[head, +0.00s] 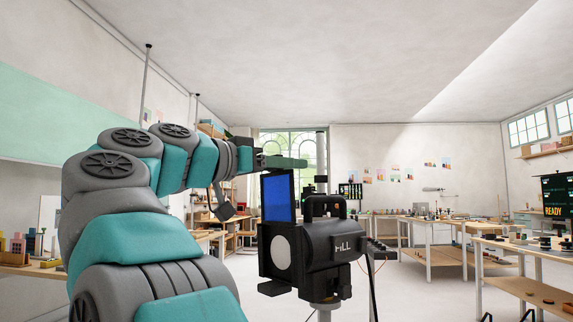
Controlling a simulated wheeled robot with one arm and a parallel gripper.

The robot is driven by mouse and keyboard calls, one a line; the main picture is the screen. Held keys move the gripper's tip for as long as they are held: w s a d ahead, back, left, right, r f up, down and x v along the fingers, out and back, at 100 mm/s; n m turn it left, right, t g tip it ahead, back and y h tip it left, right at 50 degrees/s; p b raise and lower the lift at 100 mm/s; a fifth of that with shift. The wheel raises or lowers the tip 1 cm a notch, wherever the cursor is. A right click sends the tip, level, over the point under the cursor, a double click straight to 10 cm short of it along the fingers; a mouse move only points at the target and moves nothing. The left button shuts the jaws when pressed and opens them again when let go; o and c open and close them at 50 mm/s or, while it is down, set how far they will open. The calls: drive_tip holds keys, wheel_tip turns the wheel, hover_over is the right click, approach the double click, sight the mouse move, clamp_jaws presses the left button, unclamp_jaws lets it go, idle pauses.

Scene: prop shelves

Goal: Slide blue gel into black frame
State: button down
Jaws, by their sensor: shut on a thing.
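The blue gel (278,197) is an upright rectangle with a dark border. My gripper (281,163) is at its top edge, shut on it. The far finger is partly hidden.
The lamp stands on a grey pole (323,311), with a cable hanging at its right. A shelf screen (556,197) reads READY. Floor between the lamp and the right tables is open.

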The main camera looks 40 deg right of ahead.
sight(276, 206)
drive_tip(key=shift+d+f+b, duration=0.1)
drive_tip(key=shift+f+b, duration=0.85)
drive_tip(key=shift+f, duration=2.75)
idle(4.3)
